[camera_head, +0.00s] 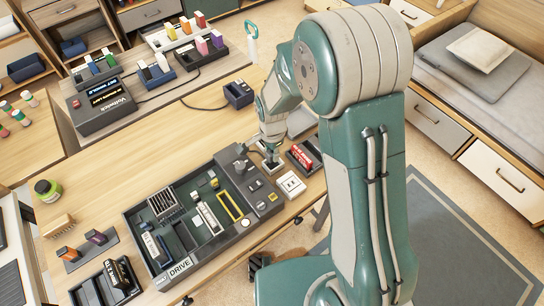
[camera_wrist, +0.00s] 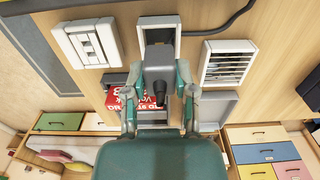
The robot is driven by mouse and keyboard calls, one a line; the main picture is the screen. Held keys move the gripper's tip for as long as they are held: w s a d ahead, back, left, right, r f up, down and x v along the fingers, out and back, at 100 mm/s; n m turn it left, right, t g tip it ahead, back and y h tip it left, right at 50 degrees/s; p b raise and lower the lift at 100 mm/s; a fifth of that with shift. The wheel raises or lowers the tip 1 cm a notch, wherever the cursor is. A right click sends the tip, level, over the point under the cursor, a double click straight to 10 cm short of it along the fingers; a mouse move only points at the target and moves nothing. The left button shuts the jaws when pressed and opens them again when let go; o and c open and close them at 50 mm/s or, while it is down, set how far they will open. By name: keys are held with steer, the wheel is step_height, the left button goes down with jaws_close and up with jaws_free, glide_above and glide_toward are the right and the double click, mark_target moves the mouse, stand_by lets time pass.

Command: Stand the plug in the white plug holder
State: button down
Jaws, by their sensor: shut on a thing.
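My gripper (camera_wrist: 160,74) is shut on the dark grey plug (camera_wrist: 159,62), with one finger on each side of it. A white-framed piece, seemingly the white plug holder (camera_wrist: 158,20), shows right behind the plug in the wrist view. I cannot tell whether the plug is seated in it or just above it. A dark cable (camera_wrist: 215,31) runs off to the right from near the plug. In the head view my gripper (camera_head: 270,163) is low over the bench, right of the drive panel, and it hides most of the plug and holder.
A white switch plate (camera_head: 290,184) and a red-topped box (camera_head: 303,156) lie close to my gripper. The dark drive panel (camera_head: 228,250) is on its left. A slatted white vent piece (camera_wrist: 228,62) is right of the plug in the wrist view.

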steer(key=f, duration=0.3)
steer(key=shift+w+d+f, duration=0.2)
steer(key=shift+c, duration=2.1)
jaws_free()
steer(key=shift+f, duration=0.1)
steer(key=shift+a, duration=0.1)
